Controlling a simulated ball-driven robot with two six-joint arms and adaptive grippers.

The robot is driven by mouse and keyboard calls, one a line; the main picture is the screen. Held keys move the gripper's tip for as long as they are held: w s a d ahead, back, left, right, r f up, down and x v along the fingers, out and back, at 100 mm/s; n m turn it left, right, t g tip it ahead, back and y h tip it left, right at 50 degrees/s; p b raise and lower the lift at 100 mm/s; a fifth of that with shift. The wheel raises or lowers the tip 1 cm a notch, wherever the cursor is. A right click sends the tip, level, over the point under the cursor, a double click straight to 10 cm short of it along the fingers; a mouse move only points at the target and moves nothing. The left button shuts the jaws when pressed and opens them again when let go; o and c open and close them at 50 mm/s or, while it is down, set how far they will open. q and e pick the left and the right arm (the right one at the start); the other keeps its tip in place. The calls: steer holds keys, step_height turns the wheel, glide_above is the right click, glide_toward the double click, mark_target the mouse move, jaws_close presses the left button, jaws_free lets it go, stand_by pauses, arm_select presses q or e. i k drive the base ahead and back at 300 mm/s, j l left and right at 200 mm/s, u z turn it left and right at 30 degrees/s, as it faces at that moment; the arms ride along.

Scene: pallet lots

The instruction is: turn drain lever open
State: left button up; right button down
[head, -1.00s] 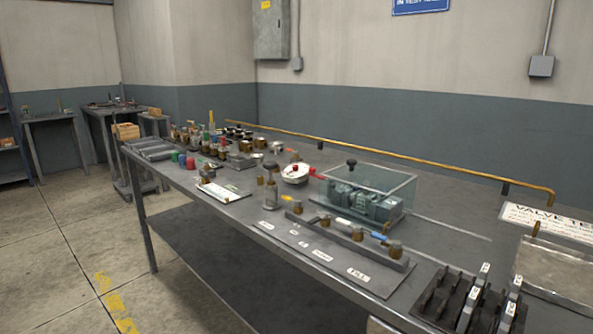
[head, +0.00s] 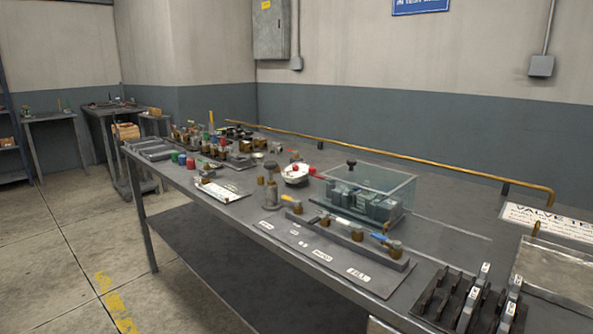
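Neither of my grippers is in view. A valve manifold (head: 345,231) lies along the front of the long grey bench, with several brass valves on it. A yellow-orange lever (head: 288,198) is at its left end. A blue lever (head: 379,237) is near its right end, by the rightmost brass valve (head: 395,248). A grey label plate (head: 300,246) with small white tags lies in front of the manifold. The tags are too small to read, so I cannot tell which lever is the drain lever or how it is set.
A clear box (head: 370,185) with grey blocks stands behind the manifold. A slotted rack (head: 450,300) with upright tagged pieces is at the front right. A white bowl (head: 295,173) and several small parts crowd the left. A brass pipe (head: 400,156) runs along the back.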

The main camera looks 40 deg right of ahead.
mark_target(298, 203)
steer(key=z, duration=1.25)
